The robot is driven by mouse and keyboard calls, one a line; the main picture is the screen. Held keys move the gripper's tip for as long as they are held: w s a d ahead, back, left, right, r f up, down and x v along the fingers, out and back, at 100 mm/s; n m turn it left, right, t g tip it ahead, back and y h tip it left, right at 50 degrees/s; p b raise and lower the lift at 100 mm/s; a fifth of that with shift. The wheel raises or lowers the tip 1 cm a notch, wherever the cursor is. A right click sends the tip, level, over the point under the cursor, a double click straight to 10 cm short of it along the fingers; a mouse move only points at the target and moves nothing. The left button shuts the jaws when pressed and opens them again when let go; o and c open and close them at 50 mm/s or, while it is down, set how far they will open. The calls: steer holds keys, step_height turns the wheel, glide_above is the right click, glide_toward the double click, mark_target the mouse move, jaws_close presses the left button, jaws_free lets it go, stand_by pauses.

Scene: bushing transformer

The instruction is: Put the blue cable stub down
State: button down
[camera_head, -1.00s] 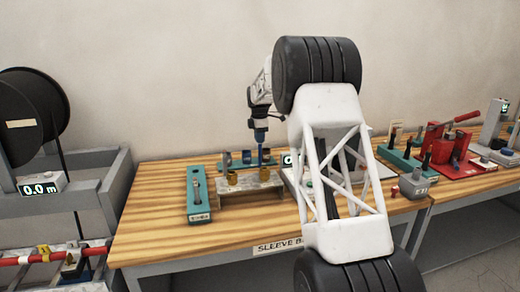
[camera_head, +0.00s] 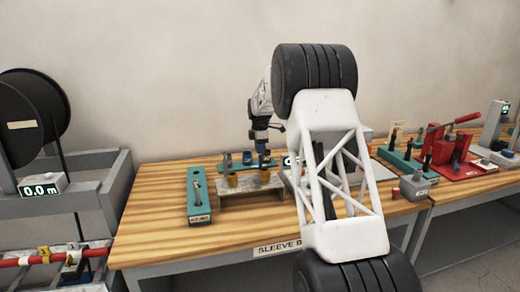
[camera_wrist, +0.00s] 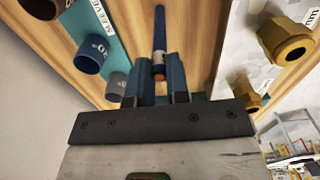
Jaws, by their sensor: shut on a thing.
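The blue cable stub (camera_wrist: 160,32) shows in the wrist view between my gripper's two blue fingers (camera_wrist: 159,78). In the head view my gripper (camera_head: 262,146) is low over the back of the bench, behind the grey stand (camera_head: 250,196) with brass bushings. The stub is hard to make out there. Whether it touches the wood is unclear.
A teal sleeve board (camera_wrist: 108,28) with brown, blue and grey sleeves lies left of the stub in the wrist view. Brass bushings (camera_wrist: 284,40) stand on its right. A teal tray (camera_head: 198,203) lies at the front left. Bare bench (camera_head: 150,215) is free there.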

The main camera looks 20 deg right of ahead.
steer(key=shift+f, duration=0.15)
steer(key=c, duration=1.1)
jaws_free()
step_height(320, 180, up, 12)
steer(key=shift+r, duration=0.2)
steer(key=shift+a, duration=0.1)
stand_by(0.4)
